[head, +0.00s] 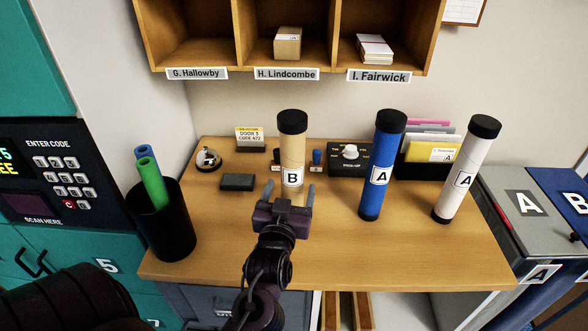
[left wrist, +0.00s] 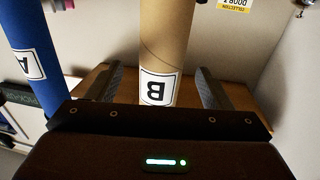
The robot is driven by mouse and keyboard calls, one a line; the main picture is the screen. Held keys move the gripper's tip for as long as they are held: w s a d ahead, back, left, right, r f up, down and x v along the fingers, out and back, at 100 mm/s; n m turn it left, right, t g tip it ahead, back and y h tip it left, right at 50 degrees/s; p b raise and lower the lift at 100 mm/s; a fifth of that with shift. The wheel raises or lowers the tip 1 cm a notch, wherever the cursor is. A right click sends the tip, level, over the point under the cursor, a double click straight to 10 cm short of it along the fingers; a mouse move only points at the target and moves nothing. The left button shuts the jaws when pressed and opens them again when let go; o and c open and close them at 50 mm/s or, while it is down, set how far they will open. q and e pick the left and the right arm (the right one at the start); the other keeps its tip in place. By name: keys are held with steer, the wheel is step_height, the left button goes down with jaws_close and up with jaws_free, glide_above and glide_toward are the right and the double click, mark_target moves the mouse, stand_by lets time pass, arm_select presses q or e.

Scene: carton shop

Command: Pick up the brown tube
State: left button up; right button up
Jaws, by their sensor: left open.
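The brown tube (head: 292,150) stands upright on the wooden desk, with black end cap and a white label "B". My left gripper (head: 290,192) is in front of it, open, with one finger on each side of the tube's lower part in the picture. In the left wrist view the brown tube (left wrist: 164,50) shows between the two spread fingers (left wrist: 160,88), with a gap on each side. The tube's base is hidden behind the gripper. My right gripper is not in view.
A blue tube (head: 382,165) and a white tube (head: 466,170), both labelled "A", stand to the right. A black bin (head: 163,225) with green and blue rolls is at left. A bell (head: 208,159) and a dark block (head: 237,182) lie left of the brown tube. The desk front (head: 400,255) is clear.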

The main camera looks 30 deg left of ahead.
mark_target(291, 183)
arm_select(q)
steer(key=shift+w+a+r+p, duration=0.2)
steer(key=shift+w+p, duration=0.05)
steer(key=shift+w, duration=0.15)
steer(key=shift+w+a+r+p, duration=0.15)
steer(key=shift+w+p, duration=0.05)
steer(key=shift+w, duration=0.2)
steer(key=shift+p+x, duration=0.4)
steer(key=shift+x, duration=0.45)
steer(key=x, duration=0.3)
steer(key=shift+s+f+p, duration=0.1)
steer(key=shift+p, duration=0.2)
steer(key=c, duration=0.8)
steer(key=shift+c, duration=1.5)
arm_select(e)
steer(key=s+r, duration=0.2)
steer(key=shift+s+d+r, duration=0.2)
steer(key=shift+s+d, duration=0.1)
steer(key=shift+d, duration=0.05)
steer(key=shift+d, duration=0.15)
